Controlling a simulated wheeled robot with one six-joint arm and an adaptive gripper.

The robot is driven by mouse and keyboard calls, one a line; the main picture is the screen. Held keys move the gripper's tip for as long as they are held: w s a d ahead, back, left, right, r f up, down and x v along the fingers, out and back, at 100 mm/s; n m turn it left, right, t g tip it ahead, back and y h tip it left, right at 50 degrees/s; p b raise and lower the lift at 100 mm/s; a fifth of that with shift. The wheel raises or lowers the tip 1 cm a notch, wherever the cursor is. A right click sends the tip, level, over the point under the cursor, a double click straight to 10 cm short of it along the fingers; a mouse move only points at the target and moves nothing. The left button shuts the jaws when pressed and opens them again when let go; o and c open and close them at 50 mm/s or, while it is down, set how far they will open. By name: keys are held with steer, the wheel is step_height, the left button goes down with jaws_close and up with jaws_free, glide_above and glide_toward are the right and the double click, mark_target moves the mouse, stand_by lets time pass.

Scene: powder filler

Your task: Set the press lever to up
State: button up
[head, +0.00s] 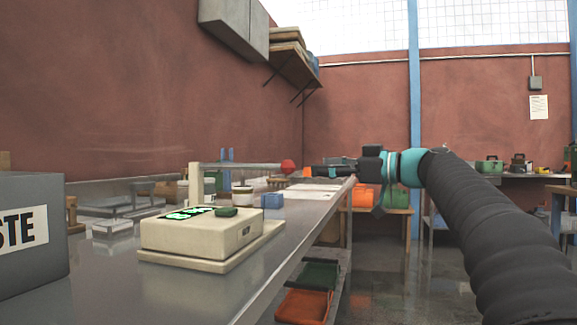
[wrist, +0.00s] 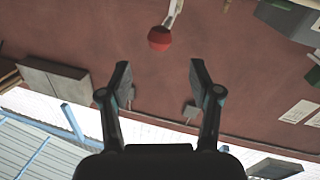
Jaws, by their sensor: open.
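The press lever (head: 240,165) is a pale bar lying about level in the head view. It runs right from a cream post (head: 196,184) and ends in a red ball knob (head: 288,166). My gripper (head: 312,172) is at the right of the knob at nearly the same height, pointing left. In the wrist view, its two dark fingers (wrist: 157,76) are spread apart with nothing between them. The red knob (wrist: 160,39) shows just beyond the fingertips, roughly centred between them, and looks apart from them. Only the end of the lever bar (wrist: 175,12) shows there.
A grey waste bin (head: 30,235) is at left. Jars and a blue box (head: 272,201) sit below the lever. The space around the knob looks clear.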

mark_target(288, 166)
steer(key=p+x, duration=0.1)
steer(key=x, duration=0.8)
steer(key=shift+w+a, duration=0.2)
steer(key=shift+a, duration=0.1)
jaws_close()
